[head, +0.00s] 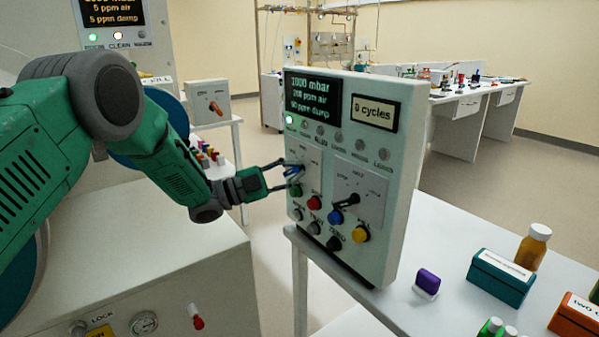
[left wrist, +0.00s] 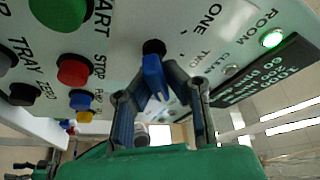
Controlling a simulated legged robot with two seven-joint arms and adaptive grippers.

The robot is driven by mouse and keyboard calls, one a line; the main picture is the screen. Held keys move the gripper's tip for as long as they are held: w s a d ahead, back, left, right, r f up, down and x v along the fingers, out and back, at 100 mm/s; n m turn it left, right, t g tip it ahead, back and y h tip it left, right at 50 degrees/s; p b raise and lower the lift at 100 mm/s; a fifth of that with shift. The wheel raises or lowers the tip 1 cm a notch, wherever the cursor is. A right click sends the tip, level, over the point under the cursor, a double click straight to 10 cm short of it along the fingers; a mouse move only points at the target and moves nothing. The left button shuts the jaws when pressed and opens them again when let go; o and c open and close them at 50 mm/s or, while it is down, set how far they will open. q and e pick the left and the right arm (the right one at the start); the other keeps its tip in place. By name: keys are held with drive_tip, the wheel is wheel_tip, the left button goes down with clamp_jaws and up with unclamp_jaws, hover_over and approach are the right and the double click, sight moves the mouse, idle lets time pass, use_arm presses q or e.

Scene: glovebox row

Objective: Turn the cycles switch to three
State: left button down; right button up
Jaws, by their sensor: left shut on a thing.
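The control panel (head: 400,130) stands upright on a white bench, its display reading "0 cycles" (head: 375,113). The cycles switch is a small blue lever (left wrist: 154,78) on a black hub, with ONE and TWO printed beside it in the left wrist view. In the head view the switch (head: 295,171) is partly hidden by my fingers. My left gripper (head: 287,173) is at the panel's left side, its fingers shut on the blue lever; it also shows in the left wrist view (left wrist: 157,82). The THREE mark is not readable. My right gripper is not in view.
A second switch with a black handle (head: 345,203) is right of the cycles switch. Green (head: 295,191), red (head: 314,203), blue (head: 335,217) and yellow (head: 360,234) buttons sit just below. A teal box (head: 500,280) and an amber bottle (head: 533,247) stand on the bench.

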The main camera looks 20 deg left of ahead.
use_arm(q)
drive_tip(key=shift+s+a+f, duration=0.15)
drive_tip(key=shift+a+f, duration=0.1)
drive_tip(key=shift+f, duration=0.25)
drive_tip(key=c, duration=1.6)
unclamp_jaws()
drive_tip(key=shift+a, duration=0.1)
drive_tip(key=shift+a+r, duration=0.2)
drive_tip(key=shift+a, duration=0.15)
drive_tip(key=v, duration=1.1)
drive_tip(key=shift+s+a, duration=0.2)
drive_tip(key=shift+s, duration=0.05)
drive_tip(key=shift+f, duration=0.15)
